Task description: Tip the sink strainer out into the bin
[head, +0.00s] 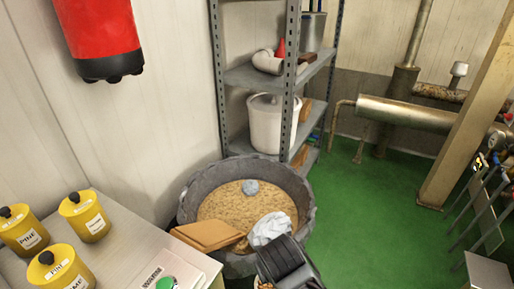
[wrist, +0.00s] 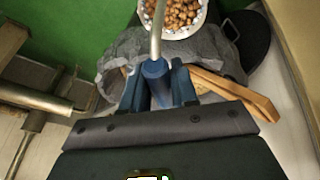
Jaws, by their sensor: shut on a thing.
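The sink strainer (wrist: 199,22) is a white, perforated bowl full of brown lumps, with a pale rod and a blue handle. My gripper (wrist: 157,76) is shut on the blue handle in the wrist view. The strainer looks roughly level, with the lumps inside it. In the head view my gripper (head: 287,264) is at the near edge of the bin, and only a sliver of the lumps shows below it. The bin (head: 306,190) is a round, grey tub holding brown crumbs, crumpled paper, a grey ball and a tan board. Its liner shows beneath my gripper in the wrist view (wrist: 118,52).
A counter (head: 130,240) with yellow canisters (head: 84,216) and a green button stands left of the bin. A metal shelf (head: 250,76) with a white pot stands behind it. A red cylinder (head: 98,35) hangs upper left. Green floor (head: 365,225) is clear to the right.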

